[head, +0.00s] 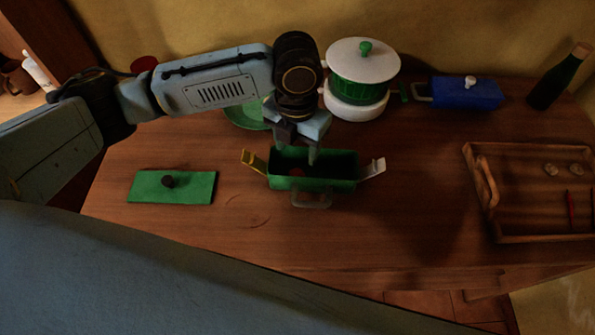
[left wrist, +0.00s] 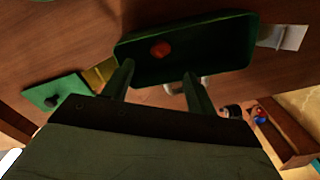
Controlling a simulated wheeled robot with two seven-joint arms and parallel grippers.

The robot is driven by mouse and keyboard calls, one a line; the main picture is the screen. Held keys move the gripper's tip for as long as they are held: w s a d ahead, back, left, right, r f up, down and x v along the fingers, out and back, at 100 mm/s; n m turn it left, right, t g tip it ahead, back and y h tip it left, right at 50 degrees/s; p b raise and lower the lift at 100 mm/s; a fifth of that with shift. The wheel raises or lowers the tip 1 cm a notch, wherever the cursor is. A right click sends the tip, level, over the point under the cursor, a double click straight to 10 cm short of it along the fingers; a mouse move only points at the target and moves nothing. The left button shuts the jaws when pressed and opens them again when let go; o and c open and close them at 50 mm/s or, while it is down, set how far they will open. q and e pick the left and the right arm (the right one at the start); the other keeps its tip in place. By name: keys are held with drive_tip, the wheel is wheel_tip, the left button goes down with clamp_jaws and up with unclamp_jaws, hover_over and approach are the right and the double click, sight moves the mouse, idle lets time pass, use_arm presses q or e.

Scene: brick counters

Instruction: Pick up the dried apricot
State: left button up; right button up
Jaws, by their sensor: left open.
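The dried apricot, a small orange-red lump (left wrist: 160,49), lies inside the open green box (left wrist: 225,30), towards its left end in the left wrist view. In the head view the box (head: 335,184) stands mid-table with its inside dark, and the apricot is only a dim reddish spot at its left. My left gripper (head: 298,148) points down over the box. Its green fingers (left wrist: 157,75) are spread and empty, and the apricot is beyond their tips. I cannot tell exactly how high the tips are. My right gripper is in no view.
A green lid (head: 190,188) with a dark knob lies left. A green plate (head: 240,118), a white-and-green pot (head: 362,62), a blue box (head: 470,95) and a bottle (head: 557,80) stand behind. A wooden tray (head: 487,190) is right. Clear tabletop lies between box and tray.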

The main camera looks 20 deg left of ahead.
sight(297, 171)
use_arm(q)
wheel_tip(297, 171, down, 8)
drive_tip(key=shift+f+b, duration=0.1)
drive_tip(key=shift+b, duration=0.3)
drive_tip(key=c, duration=1.1)
drive_tip(key=shift+o, duration=0.2)
